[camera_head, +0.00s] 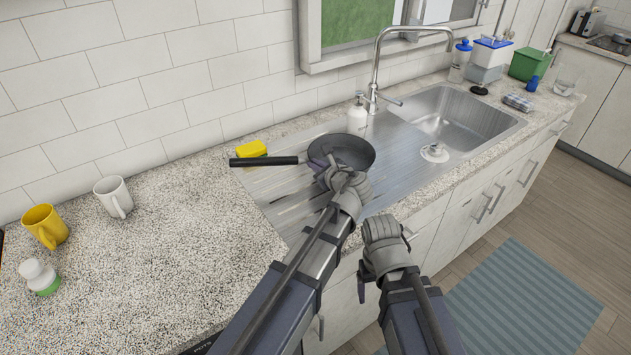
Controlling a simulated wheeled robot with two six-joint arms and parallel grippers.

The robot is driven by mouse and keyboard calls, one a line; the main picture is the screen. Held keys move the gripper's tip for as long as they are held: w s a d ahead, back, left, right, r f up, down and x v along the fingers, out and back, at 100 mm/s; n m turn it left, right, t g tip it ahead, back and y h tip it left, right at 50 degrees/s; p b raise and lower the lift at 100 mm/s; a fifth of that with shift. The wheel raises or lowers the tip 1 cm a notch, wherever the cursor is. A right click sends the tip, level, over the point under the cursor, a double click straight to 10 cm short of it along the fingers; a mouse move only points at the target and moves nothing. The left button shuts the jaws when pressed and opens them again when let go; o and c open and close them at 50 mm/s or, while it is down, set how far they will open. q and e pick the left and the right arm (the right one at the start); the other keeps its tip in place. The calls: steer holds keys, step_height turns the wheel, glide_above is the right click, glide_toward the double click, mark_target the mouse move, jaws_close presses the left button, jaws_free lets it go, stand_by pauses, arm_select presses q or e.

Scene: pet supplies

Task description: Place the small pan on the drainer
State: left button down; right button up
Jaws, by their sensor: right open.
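The small dark pan (352,150) is over the ridged metal drainer (285,190), left of the sink basin. Its black handle points left. My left gripper (326,163) is at the pan's near left rim and appears shut on it; its fingers overlap the rim. I cannot tell whether the pan touches the drainer or is held slightly above it. My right gripper (381,236) is open and empty, in front of the counter's front edge, to the right of my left arm.
A yellow sponge (251,149) lies behind the pan handle. A white soap bottle (357,117) and the faucet (376,70) stand behind the pan. A yellow mug (45,226), a white mug (114,197) and a white-green bottle (38,277) are at left. The counter between is clear.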

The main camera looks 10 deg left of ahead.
mark_target(315, 185)
arm_select(q)
step_height(315, 185, down, 4)
steer(key=b, duration=0.3)
steer(key=shift+r+b, duration=0.2)
steer(key=shift+b, duration=0.15)
steer(key=shift+f, duration=0.1)
steer(key=c, duration=1)
jaws_free()
steer(key=shift+c, duration=0.2)
